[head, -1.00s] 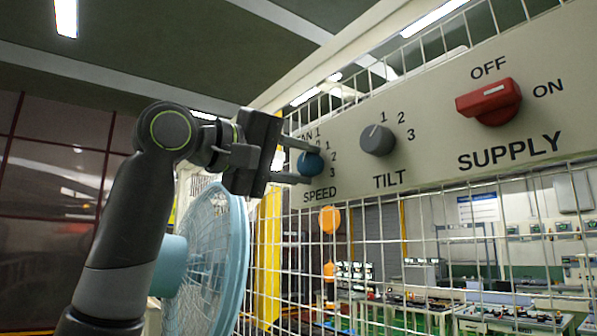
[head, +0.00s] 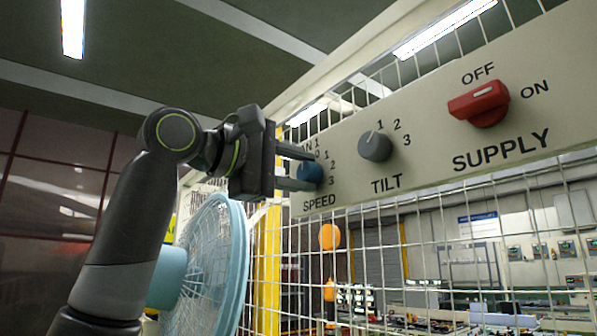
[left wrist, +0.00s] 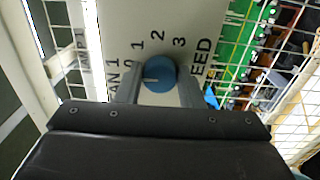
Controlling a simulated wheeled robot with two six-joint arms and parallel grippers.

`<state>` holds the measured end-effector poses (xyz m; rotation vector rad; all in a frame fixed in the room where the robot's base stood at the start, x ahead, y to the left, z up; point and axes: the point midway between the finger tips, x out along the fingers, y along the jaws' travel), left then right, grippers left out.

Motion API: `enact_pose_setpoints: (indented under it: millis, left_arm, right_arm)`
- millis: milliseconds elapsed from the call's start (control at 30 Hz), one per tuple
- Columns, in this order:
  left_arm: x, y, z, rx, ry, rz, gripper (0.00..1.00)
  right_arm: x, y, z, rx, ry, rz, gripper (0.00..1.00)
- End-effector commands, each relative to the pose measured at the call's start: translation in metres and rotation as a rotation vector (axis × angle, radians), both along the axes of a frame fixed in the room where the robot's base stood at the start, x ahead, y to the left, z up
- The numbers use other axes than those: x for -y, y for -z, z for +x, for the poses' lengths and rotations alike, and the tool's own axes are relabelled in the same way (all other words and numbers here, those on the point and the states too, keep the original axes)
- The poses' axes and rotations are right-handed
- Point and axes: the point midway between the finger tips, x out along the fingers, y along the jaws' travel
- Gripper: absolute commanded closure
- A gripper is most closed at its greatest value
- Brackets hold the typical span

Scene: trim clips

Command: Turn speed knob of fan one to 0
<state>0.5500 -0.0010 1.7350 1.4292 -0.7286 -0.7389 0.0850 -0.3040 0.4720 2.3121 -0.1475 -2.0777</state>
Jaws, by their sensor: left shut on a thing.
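The blue speed knob (head: 309,172) of fan one sits at the left end of the beige panel, above the word SPEED. My left gripper (head: 306,169) is shut on it, with one finger on either side. In the left wrist view, the knob (left wrist: 161,75) sits between the fingertips of the left gripper (left wrist: 158,84). Its white pointer mark points left in that view, close to the 0. The numbers 1, 2 and 3 run around its far side. Parts of the FAN 1 label are hidden by the gripper in the head view. My right gripper is not in view.
The grey tilt knob (head: 375,146) is right of the speed knob, and the red supply switch (head: 480,103) is farther right. Wire mesh (head: 400,250) spans the area below the panel.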

Motion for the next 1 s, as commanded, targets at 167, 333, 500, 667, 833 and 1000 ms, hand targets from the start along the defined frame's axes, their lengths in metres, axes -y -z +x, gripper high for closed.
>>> enact_pose_setpoints:
  millis: [167,333,500,667,833,1000]
  left_arm:
    - [0.0,0.0,0.0,-0.002,0.0,-0.003,0.89]
    - [0.0,0.0,0.0,-0.001,0.0,-0.002,0.62]
    - [0.0,0.0,0.0,-0.001,0.0,-0.001,0.45]
    - [0.0,0.0,0.0,-0.001,0.0,-0.001,0.45]
    - [-0.005,0.001,-0.003,0.001,-0.001,-0.001,0.45]
    - [-0.027,0.004,-0.018,0.004,-0.004,-0.001,0.45]
  right_arm:
    - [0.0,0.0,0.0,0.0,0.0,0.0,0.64]
    - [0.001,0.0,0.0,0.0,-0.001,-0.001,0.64]
    - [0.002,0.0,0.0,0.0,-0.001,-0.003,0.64]
    - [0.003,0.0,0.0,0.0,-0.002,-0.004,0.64]
    - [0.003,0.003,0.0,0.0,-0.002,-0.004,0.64]
    - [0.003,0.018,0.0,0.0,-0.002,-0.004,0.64]
